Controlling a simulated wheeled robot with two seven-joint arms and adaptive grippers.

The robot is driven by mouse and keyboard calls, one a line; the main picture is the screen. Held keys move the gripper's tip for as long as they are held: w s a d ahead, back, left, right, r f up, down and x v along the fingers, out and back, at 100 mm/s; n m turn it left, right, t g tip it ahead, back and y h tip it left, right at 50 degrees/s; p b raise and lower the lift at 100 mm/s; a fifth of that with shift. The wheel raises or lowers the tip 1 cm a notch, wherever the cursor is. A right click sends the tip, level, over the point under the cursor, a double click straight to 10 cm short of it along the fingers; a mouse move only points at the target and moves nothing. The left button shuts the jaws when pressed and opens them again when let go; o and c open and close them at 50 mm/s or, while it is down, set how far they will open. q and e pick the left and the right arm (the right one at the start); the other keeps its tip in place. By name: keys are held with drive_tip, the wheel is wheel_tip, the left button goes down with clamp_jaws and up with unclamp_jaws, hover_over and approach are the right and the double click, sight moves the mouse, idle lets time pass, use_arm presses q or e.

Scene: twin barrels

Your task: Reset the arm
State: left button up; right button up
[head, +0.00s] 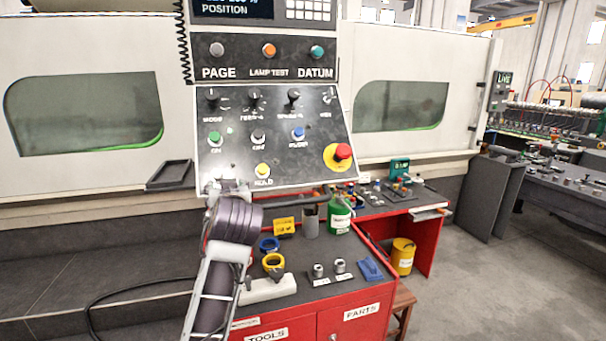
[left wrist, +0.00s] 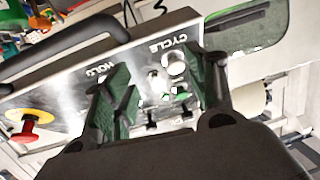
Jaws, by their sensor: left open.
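My left arm rises from the bottom of the head view, and my left gripper (head: 228,184) is in front of the lower left part of the sloping control panel (head: 320,125). In the left wrist view the left gripper (left wrist: 162,90) is open and empty, its two fingers spread apart. The panel (left wrist: 75,75) lies beyond them, with the CYCLE and HOLD labels upside down. The arm hides part of the panel's lower left corner in the head view. My right gripper is not in view.
A red emergency knob (head: 343,151) and a yellow HOLD button (head: 262,170) stand out from the panel. Below is a red tool cabinet (head: 350,325) with a green bottle (head: 340,215) and yellow and blue rings on top. Open floor lies at the right.

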use_arm(q)
drive_tip(key=s+a+f+m+g+h, duration=0.15)
drive_tip(key=s+f, duration=0.25)
drive_tip(key=f, duration=0.5)
drive_tip(key=s+f+m+g+h, duration=0.1)
drive_tip(key=s+f+g, duration=0.15)
drive_tip(key=f, duration=0.65)
drive_tip(key=s+a+f+m+g+h, duration=0.1)
drive_tip(key=s+f, duration=0.3)
drive_tip(key=f, duration=0.5)
drive_tip(key=s+a+f+m+g+h, duration=0.1)
drive_tip(key=s+f+g, duration=0.2)
drive_tip(key=s+f, duration=0.65)
drive_tip(key=s+f+m+g+h, duration=0.1)
drive_tip(key=s+f+g, duration=0.35)
drive_tip(key=s, duration=0.75)
wheel_tip(320, 180, down, 35)
drive_tip(key=s+a, duration=0.1)
drive_tip(key=s, duration=0.2)
drive_tip(key=s+a+f, duration=0.3)
drive_tip(key=s+f, duration=0.6)
drive_tip(key=s, duration=0.1)
drive_tip(key=s+a+f+g, duration=0.1)
drive_tip(key=s+a+f, duration=0.2)
drive_tip(key=s+f, duration=0.7)
drive_tip(key=shift+s+f+m, duration=0.25)
drive_tip(key=shift+s+m, duration=0.1)
drive_tip(key=shift+s, duration=0.2)
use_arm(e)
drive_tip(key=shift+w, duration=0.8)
